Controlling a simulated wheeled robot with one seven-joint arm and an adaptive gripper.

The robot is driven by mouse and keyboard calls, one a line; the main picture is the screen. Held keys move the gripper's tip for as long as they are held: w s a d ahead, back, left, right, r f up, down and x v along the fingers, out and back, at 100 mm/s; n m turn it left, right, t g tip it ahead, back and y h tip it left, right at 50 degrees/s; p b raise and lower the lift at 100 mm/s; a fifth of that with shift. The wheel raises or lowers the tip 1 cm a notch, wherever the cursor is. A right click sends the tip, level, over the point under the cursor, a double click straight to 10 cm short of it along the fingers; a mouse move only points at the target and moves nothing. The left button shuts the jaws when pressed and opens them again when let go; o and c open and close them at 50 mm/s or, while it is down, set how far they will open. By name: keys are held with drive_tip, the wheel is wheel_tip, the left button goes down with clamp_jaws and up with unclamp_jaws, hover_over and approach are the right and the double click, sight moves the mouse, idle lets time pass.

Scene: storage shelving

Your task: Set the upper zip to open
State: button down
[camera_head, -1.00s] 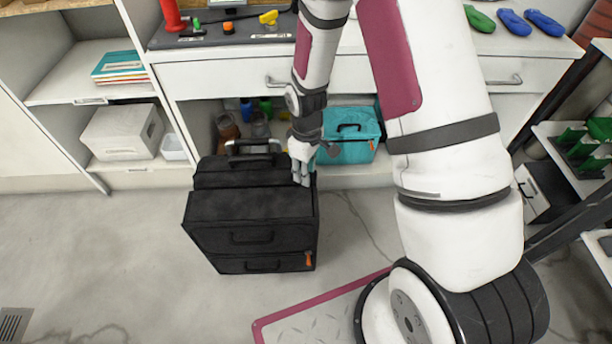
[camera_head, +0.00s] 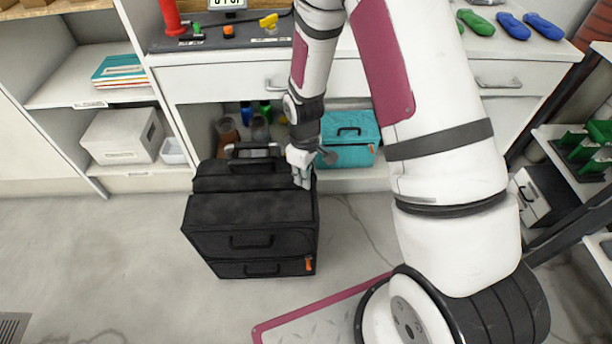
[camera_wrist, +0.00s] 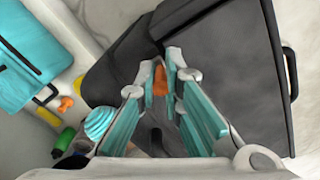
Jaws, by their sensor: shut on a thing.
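The black bag (camera_head: 250,208) stands on the floor in front of the shelving, with a raised handle at its back and two handles on its front. My gripper (camera_head: 302,181) is at the bag's upper right side. In the wrist view my gripper (camera_wrist: 160,82) is shut on an orange zip pull (camera_wrist: 160,80), which shows between the fingertips beside the dark bag (camera_wrist: 228,75). A second orange pull, the lower zip's (camera_head: 309,264), hangs at the bag's lower right front corner. The upper zip's track is hidden in the head view by my fingers and the bag's edge.
A teal bag (camera_head: 348,140) sits on the low shelf just behind my gripper, with several bottles and cups to its left. A white drawer counter (camera_head: 225,84) stands above. The floor (camera_head: 90,260) left of the black bag is clear.

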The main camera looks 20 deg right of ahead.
sight(196, 190)
drive_tip(key=w+a, duration=0.3)
drive_tip(key=a, duration=0.6)
drive_tip(key=w+a, duration=0.3)
drive_tip(key=a, duration=0.7)
drive_tip(key=w+a, duration=0.2)
drive_tip(key=a, duration=0.7)
drive_tip(key=shift+w+a+f, duration=0.2)
drive_tip(key=shift+w+a, duration=0.1)
drive_tip(key=shift+w, duration=0.1)
drive_tip(key=shift+a, duration=0.1)
drive_tip(key=c, duration=1.7)
unclamp_jaws()
drive_tip(key=shift+w+r, duration=0.1)
drive_tip(key=shift+w, duration=0.05)
drive_tip(key=shift+r, duration=0.25)
wheel_tip(196, 190, up, 12)
drive_tip(key=shift+f, duration=0.25)
